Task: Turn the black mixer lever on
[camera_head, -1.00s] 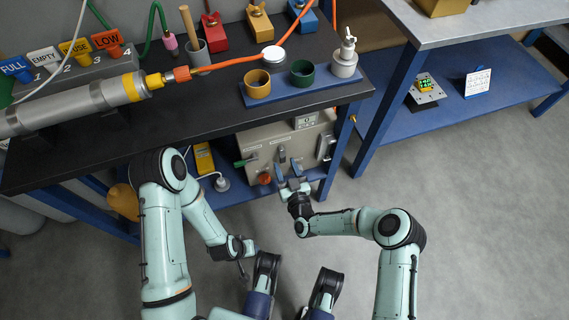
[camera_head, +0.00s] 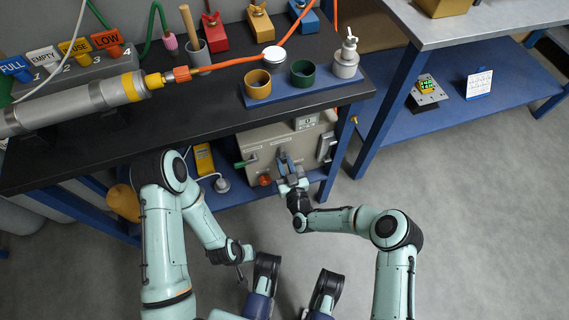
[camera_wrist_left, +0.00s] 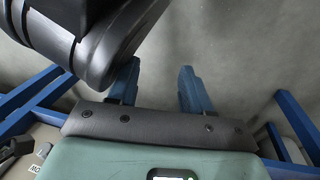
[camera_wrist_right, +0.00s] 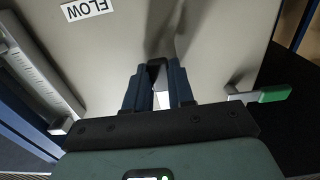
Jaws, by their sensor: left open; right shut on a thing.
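The grey control box (camera_head: 262,146) stands on the low blue shelf under the black bench. My right gripper (camera_head: 284,158) is at its front panel, with its blue fingers drawn together. In the right wrist view the fingers (camera_wrist_right: 158,72) are closed around a small black lever (camera_wrist_right: 157,63), apparently the mixer lever. Most of the lever is hidden between the fingers, so its exact angle cannot be told. My left gripper (camera_wrist_left: 160,78) is open and empty over the grey floor, away from the box.
A green-handled lever (camera_head: 244,162) and a red knob (camera_head: 265,180) are on the same box. A FLOW label (camera_wrist_right: 87,9) shows close to my right gripper. The bench edge overhangs the box; a blue leg (camera_head: 342,150) stands to its right. The floor in front is clear.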

